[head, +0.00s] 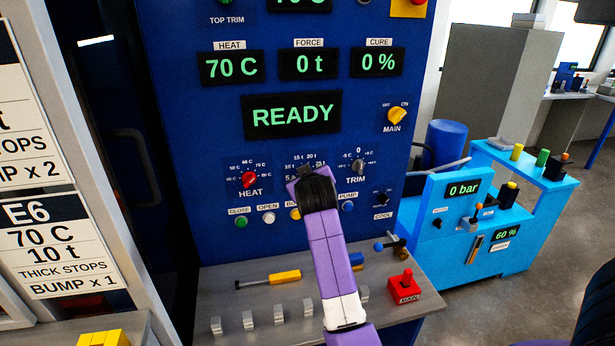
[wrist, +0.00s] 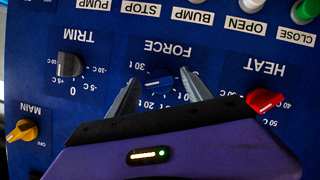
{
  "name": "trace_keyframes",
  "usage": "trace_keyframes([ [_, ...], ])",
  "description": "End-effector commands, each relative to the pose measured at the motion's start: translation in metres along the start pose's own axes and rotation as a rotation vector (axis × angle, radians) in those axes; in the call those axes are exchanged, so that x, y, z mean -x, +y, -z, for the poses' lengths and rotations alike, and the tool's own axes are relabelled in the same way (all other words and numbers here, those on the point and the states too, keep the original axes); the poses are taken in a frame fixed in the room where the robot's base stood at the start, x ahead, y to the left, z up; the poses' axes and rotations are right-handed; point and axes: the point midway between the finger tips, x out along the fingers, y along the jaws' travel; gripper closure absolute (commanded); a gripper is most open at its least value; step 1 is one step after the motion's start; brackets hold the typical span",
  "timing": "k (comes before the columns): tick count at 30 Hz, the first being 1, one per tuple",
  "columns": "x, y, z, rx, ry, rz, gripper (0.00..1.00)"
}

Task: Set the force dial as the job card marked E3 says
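The blue force dial (wrist: 159,84) shows in the wrist view, upside down, under the FORCE label. A pale mark is on it, but I cannot tell its exact setting. My gripper (wrist: 160,76) is open, one finger on each side of the dial; I cannot tell whether they touch it. In the head view my gripper (head: 312,182) hides the dial. The force display (head: 309,65) reads 0 t. No card marked E3 is readable. The E6 card (head: 50,240) reads 70 C, 10 t, thick stops, bump x 1. The card above it (head: 22,130) is cut off.
The red heat dial (head: 249,180) and the grey trim dial (head: 358,167) flank the force dial. Buttons line the panel below. A shelf (head: 225,310) holds a yellow-handled screwdriver (head: 268,279), grey blocks and a red MAIN lever (head: 404,285). The main display (head: 291,115) reads READY.

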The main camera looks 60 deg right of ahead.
Motion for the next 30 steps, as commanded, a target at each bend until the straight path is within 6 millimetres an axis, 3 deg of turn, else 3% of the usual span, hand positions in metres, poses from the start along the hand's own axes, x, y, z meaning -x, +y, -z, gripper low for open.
trace_keyframes([
  [7,0.008,-0.001,0.000,0.001,0.002,0.000,0.42],
  [21,0.072,-0.001,-0.001,0.001,0.001,0.000,0.42],
  [30,0.078,0.000,0.000,0.000,-0.001,0.000,0.42],
])
